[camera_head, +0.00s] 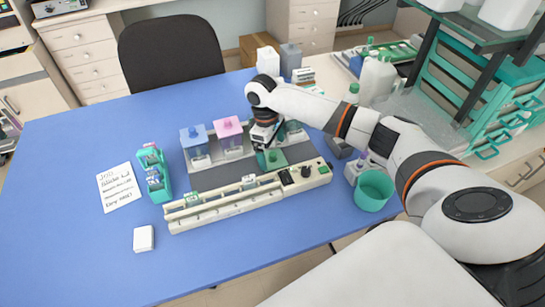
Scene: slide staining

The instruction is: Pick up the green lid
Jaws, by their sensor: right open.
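A green lid (275,161) sits among the staining jars on the grey mat, at the right end of the row. My right gripper (266,146) reaches down from above, right at the lid. Its fingers are open; the picture is too small to tell whether they touch the lid. A jar with a blue lid (193,133) and a jar with a pink lid (229,126) stand to the left. My left gripper is not in view.
A long cream staining rack (225,207) lies in front of the jars. A teal slide holder (154,173), a handwritten note (118,187) and a small white box (144,238) are at left. A teal cup (374,189) and bottles stand at right. The blue table (70,150) is clear at far left.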

